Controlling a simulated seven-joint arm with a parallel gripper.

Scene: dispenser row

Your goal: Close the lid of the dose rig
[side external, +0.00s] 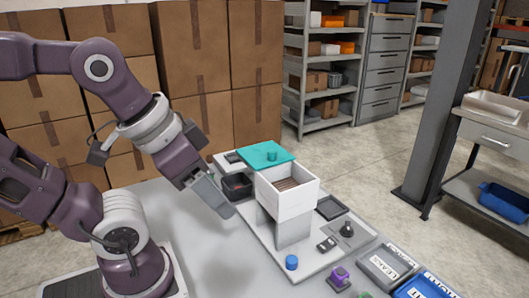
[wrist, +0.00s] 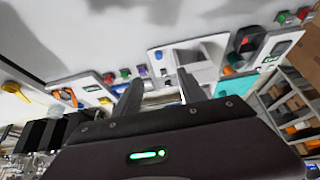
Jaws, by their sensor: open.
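The dose rig (side external: 294,228) stands on a pale base plate, with a white open-topped box (side external: 303,199) on a grey-white support. Brown slatted contents show inside the box. The teal lid (side external: 258,153), with a round teal knob (side external: 272,155), lies flat at the box's far side and leaves most of its top uncovered. My gripper (side external: 227,209) is left of the box, lower than the lid, pointing down and right, apart from the rig. In the wrist view my gripper (wrist: 159,84) shows two spread fingers with nothing held between them. A teal surface (wrist: 237,84) shows right of the fingers.
A black bin (side external: 236,187) with something red sits left of the box. A blue cylinder (side external: 291,262) stands at the plate's front. A black tray (side external: 329,207) and a black-knobbed device (side external: 347,230) are to the right. The grey table left of the plate is clear.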

